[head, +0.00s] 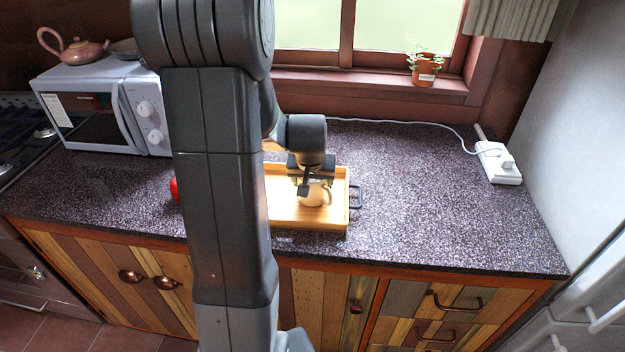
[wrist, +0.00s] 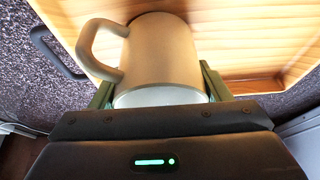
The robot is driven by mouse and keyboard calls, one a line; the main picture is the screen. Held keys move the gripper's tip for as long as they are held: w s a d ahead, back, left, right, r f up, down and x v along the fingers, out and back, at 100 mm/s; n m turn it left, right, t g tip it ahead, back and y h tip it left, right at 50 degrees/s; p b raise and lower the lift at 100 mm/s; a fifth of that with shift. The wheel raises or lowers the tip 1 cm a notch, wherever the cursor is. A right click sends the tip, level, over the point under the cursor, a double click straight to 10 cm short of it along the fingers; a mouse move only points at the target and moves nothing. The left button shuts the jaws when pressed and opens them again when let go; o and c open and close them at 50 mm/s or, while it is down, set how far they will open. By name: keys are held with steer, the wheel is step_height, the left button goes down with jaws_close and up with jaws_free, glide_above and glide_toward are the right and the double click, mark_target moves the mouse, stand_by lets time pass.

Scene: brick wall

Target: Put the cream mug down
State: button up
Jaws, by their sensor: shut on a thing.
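The cream mug (wrist: 160,55) is between the fingers of my gripper (wrist: 158,92) in the wrist view, with its handle to the left. My gripper (head: 312,184) is shut on it. In the head view the mug (head: 314,195) shows below my gripper, partly hidden by it, over the wooden tray (head: 310,224). The tray also fills the background of the wrist view (wrist: 225,40). I cannot tell whether the mug touches the tray floor.
The tray has a dark handle (head: 356,196) and sits on the speckled counter (head: 430,200). A red thing (head: 174,189) is mostly hidden behind my arm. A microwave (head: 105,105) stands left and a power strip (head: 498,163) right. The counter right of the tray is clear.

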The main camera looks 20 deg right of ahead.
steer(key=shift+f, duration=0.15)
steer(key=o, duration=1.3)
steer(key=shift+c, duration=0.2)
steer(key=shift+r, duration=0.5)
steer(key=v, duration=1.1)
steer(key=shift+r, duration=0.2)
steer(key=shift+s+a, duration=0.1)
steer(key=shift+s, duration=0.05)
